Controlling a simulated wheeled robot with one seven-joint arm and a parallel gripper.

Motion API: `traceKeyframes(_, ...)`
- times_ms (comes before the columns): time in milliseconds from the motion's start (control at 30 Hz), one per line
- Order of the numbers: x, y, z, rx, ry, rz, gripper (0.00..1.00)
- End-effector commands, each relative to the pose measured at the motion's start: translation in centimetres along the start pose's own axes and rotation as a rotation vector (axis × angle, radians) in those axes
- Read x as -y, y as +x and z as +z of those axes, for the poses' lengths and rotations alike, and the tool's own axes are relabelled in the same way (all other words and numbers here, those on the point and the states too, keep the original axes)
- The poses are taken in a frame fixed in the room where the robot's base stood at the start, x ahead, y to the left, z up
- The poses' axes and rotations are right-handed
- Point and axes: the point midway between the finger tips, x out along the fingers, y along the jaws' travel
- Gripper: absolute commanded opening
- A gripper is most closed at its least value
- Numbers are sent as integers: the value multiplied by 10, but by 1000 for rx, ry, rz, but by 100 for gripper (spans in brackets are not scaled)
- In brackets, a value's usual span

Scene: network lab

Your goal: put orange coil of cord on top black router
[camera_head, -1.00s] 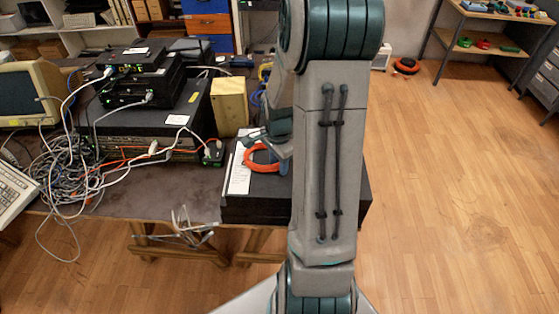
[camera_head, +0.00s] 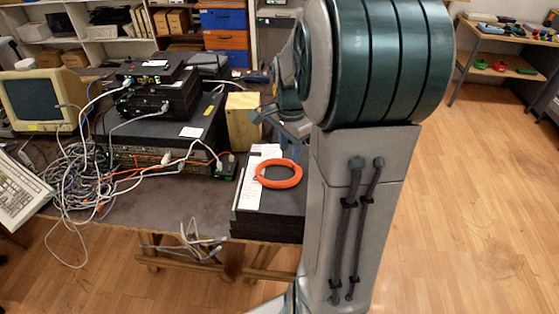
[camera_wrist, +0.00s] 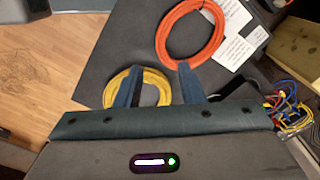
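The orange coil of cord (camera_head: 279,174) lies flat on a low black box (camera_head: 268,222), partly over white paper. It also shows whole in the wrist view (camera_wrist: 190,32), beyond my fingertips and not between them. My gripper (camera_head: 262,117) is above and behind the coil in the head view, partly hidden by my arm. In the wrist view its fingers (camera_wrist: 158,78) are apart and empty, with a yellow coil (camera_wrist: 150,84) seen below them. A small black router with green lights (camera_head: 152,72) tops a stack of black devices at left.
Below the top router are another black unit (camera_head: 150,103) and a wider black chassis (camera_head: 190,120) with plugged cables. Tangled grey cables (camera_head: 85,185) lie left, by an old monitor (camera_head: 38,98). A yellowish box (camera_head: 243,124) stands right of the stack.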

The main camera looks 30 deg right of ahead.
Motion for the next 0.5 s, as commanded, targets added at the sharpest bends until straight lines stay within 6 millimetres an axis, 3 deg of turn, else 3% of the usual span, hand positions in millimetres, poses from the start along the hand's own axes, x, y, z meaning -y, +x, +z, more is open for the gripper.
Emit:
traceKeyframes(167, -15, -28, 48, -52, -315, -50, 35)
traceKeyframes(300, -39, -48, 91, -104, -649, -98, 35)
traceKeyframes(500, -78, -60, 139, -178, -1093, -166, 35)
